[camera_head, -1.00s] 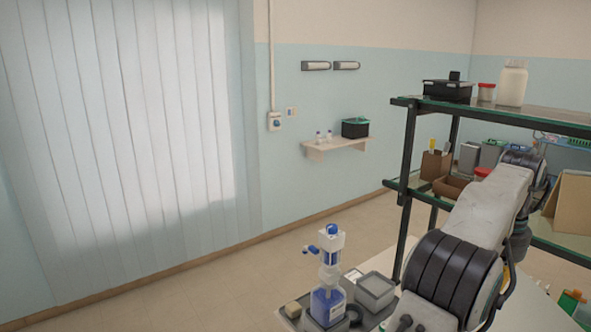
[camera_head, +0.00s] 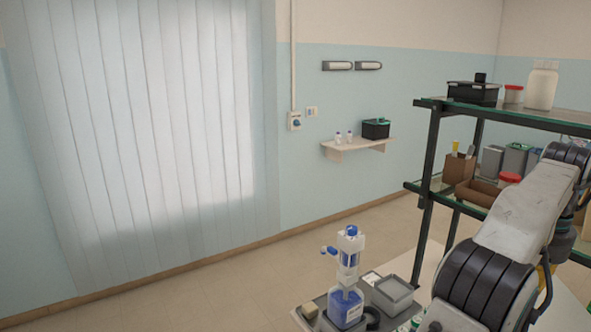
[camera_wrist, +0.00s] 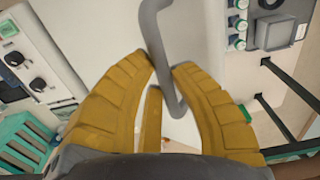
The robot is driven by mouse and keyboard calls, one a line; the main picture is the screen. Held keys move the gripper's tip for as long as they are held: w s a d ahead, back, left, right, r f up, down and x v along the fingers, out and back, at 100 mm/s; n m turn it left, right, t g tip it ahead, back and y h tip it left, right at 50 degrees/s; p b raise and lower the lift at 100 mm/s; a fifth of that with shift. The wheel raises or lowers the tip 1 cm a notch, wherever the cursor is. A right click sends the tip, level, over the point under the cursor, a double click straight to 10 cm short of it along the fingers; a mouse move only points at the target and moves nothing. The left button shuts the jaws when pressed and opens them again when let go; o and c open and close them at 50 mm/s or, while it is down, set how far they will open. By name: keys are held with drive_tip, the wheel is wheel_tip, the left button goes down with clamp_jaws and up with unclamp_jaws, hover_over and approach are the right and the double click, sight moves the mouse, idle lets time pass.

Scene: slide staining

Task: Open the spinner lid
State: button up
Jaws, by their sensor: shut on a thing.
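The handle runs down between the fingers, in front of a pale, smooth panel (camera_wrist: 95,35) that looks like the spinner lid. How the handle joins the panel, and whether the lid is raised, I cannot tell.
In the wrist view, a panel with black knobs (camera_wrist: 37,84) is at left, with a teal rack (camera_wrist: 20,140) below it. Green-capped vials (camera_wrist: 237,20) are at right.

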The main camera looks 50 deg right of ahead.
drive_tip(key=shift+s+a+r, duration=0.15)
drive_tip(key=shift+s+r, duration=0.35)
drive_tip(key=shift+r, duration=0.2)
drive_tip(key=shift+s+a+r, duration=0.1)
drive_tip(key=shift+s+r, duration=0.4)
drive_tip(key=shift+r, duration=0.3)
